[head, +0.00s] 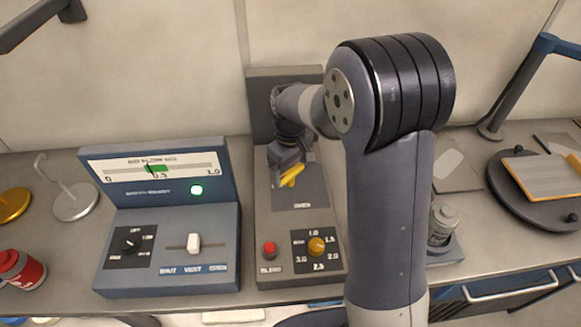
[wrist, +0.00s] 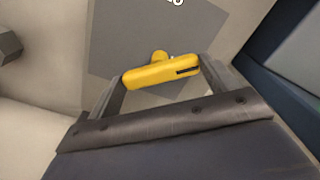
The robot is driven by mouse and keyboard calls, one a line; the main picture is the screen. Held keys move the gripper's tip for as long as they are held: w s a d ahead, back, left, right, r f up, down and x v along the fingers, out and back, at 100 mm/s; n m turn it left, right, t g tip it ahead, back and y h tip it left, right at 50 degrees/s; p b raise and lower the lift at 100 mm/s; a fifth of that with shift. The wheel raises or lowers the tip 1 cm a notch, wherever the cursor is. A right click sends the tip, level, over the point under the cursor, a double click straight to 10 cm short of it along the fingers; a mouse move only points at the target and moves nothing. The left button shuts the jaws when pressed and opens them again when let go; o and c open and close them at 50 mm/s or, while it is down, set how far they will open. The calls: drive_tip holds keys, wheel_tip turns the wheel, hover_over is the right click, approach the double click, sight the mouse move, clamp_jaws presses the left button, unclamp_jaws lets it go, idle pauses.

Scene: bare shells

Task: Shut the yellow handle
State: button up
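In the wrist view my gripper (wrist: 162,78) has one finger near each end of the handle. I cannot tell whether they touch it. Part of the handle is hidden by my gripper in the head view.
The middle unit carries a red button (head: 269,248) and an orange dial (head: 316,245). A blue-grey console (head: 170,218) with a lit green lamp and a white slider stands to its left.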

drive_tip(key=c, duration=0.4)
drive_tip(key=shift+m, duration=0.4)
drive_tip(key=m, duration=0.3)
drive_tip(key=shift+m+b, duration=0.3)
drive_tip(key=shift+b, duration=0.05)
drive_tip(key=shift+m, duration=1.8)
drive_tip(key=o, duration=0.9)
drive_tip(key=shift+r, duration=0.1)
